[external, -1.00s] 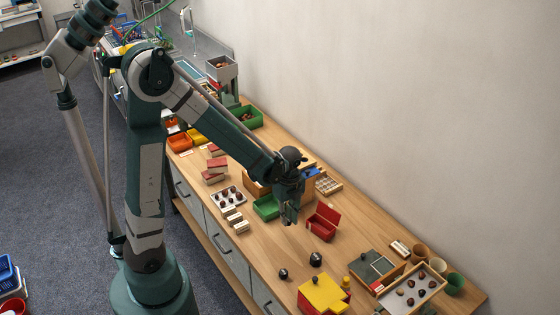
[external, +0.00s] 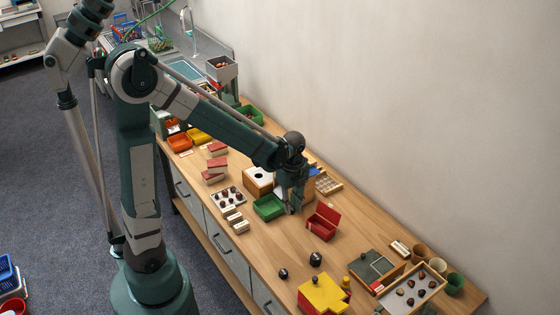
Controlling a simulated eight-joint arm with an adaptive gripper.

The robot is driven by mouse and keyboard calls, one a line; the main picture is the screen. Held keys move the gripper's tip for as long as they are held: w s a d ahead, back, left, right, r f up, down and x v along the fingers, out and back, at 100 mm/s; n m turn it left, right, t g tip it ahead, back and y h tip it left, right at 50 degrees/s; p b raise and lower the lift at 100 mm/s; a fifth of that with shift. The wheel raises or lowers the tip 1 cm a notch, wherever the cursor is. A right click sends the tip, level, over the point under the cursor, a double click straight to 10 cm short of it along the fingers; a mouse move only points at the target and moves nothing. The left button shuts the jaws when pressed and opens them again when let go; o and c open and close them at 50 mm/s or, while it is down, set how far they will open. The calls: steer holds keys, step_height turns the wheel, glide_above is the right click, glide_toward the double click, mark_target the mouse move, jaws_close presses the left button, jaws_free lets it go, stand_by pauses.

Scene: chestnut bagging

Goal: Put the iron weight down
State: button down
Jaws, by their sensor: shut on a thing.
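My gripper (external: 293,208) hangs over the workbench, pointing down, between the green tray (external: 268,207) on its left and the open red box (external: 322,223) on its right. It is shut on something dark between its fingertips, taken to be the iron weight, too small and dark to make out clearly. I cannot tell whether the held thing touches the bench. Two dark knobbed weights stand on the bench nearer the front, one smaller (external: 283,273) and one larger (external: 315,259).
A wooden box with a white, holed top (external: 259,178) stands behind the green tray. A yellow-lidded red box (external: 323,293) and a tray of dark pieces (external: 411,288) are at the front right. Bare bench top (external: 270,245) lies in front of my gripper.

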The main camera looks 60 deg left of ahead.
steer(key=w+a+p, duration=0.1)
steer(key=w+a, duration=0.1)
steer(key=w, duration=2.5)
glide_above(340, 208)
steer(key=shift+s+f, duration=0.1)
steer(key=shift+f, duration=2.5)
steer(key=shift+f+b, duration=0.4)
steer(key=shift+f, duration=2.7)
steer(key=shift+f, duration=0.1)
steer(key=shift+f+b, duration=0.4)
steer(key=shift+f, duration=1.4)
steer(key=shift+f, duration=0.1)
